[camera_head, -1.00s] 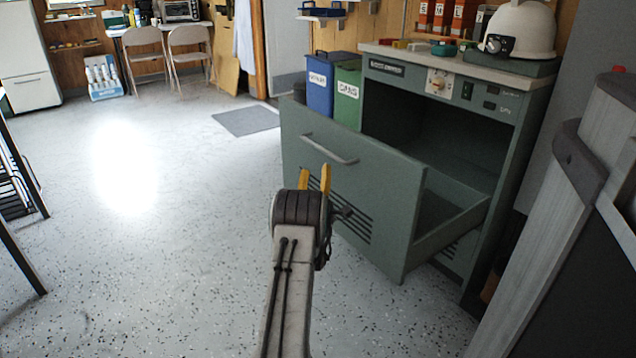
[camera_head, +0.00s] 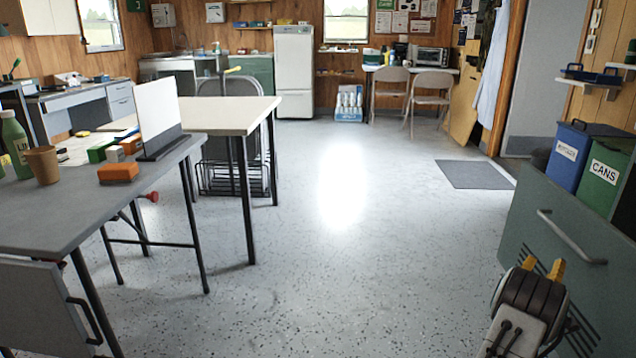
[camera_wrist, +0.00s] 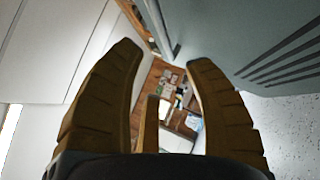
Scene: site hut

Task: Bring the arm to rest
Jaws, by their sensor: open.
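My gripper (camera_head: 542,267) is at the lower right of the head view, in front of the green cabinet's pulled-out front panel (camera_head: 535,210) and below its bar handle (camera_head: 572,238). The vented green panel (camera_wrist: 270,35) fills the upper right of that view, to the side of the fingers. I cannot tell how wide the gap to it is.
A grey table (camera_head: 60,205) with a bottle, cup and orange block stands at the left, a pale table (camera_head: 230,115) behind it. A blue bin (camera_head: 570,155) and a green bin (camera_head: 604,175) stand behind the panel. The middle floor (camera_head: 350,240) is clear, with a dark mat (camera_head: 474,174) beyond.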

